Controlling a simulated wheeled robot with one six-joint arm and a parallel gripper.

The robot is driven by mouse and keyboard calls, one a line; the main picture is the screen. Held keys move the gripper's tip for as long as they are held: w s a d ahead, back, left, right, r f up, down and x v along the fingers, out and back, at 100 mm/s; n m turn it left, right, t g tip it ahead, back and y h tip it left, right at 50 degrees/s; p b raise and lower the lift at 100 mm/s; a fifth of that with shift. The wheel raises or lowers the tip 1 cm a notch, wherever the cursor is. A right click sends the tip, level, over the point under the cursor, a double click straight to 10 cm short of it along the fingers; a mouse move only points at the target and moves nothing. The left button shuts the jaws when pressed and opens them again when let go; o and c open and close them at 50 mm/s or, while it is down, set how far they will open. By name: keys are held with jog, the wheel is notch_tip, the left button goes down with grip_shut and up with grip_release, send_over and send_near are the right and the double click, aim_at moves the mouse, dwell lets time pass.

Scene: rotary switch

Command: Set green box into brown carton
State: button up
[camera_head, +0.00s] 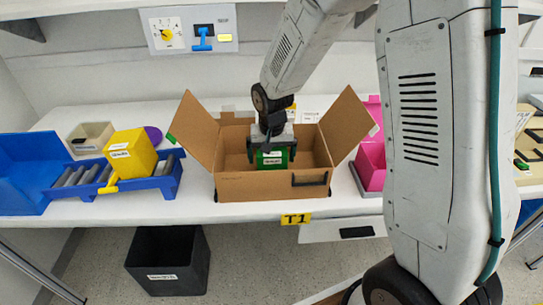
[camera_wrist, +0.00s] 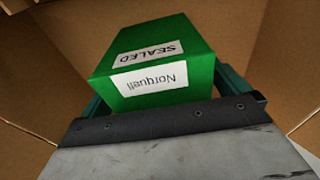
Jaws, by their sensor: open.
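The brown carton (camera_head: 258,187) stands open on the white table with its flaps spread out. The green box (camera_head: 271,159) is inside the carton, between the fingers of my gripper (camera_head: 271,154). In the wrist view the green box (camera_wrist: 160,66) shows labels reading "SEALED" and "Norquall". My gripper (camera_wrist: 166,92) is open, with a finger on each side of the box. The brown carton walls (camera_wrist: 272,62) surround both. The underside of the box is hidden, so I cannot tell whether it touches the carton floor.
A yellow box (camera_head: 132,155) sits on a blue roller tray (camera_head: 163,183) at the left, beside a blue bin (camera_head: 22,172). A pink bin (camera_head: 371,165) stands right of the carton. A wall panel with a rotary switch (camera_head: 167,34) is behind. A black bin (camera_head: 168,262) is on the floor.

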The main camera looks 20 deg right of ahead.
jog(key=r, duration=0.4)
jog(key=s+r, duration=0.1)
jog(key=r, duration=0.6)
jog(key=shift+s+a+r, duration=0.2)
jog(key=shift+r, duration=0.15)
jog(key=shift+s+r, duration=0.25)
jog(key=shift+r, duration=0.1)
jog(key=s+d+r+n, duration=0.1)
jog(key=s+r, duration=0.2)
jog(key=s, duration=0.6)
jog(key=s+d+r+n, duration=0.1)
jog(key=s+r, duration=0.2)
jog(key=s, duration=0.7)
jog(key=s+d+r+n, duration=0.1)
jog(key=s+r, duration=0.2)
jog(key=s, duration=0.6)
jog(key=shift+s+d+r+n, duration=0.15)
jog(key=shift+d+n, duration=0.1)
jog(key=shift+n, duration=0.05)
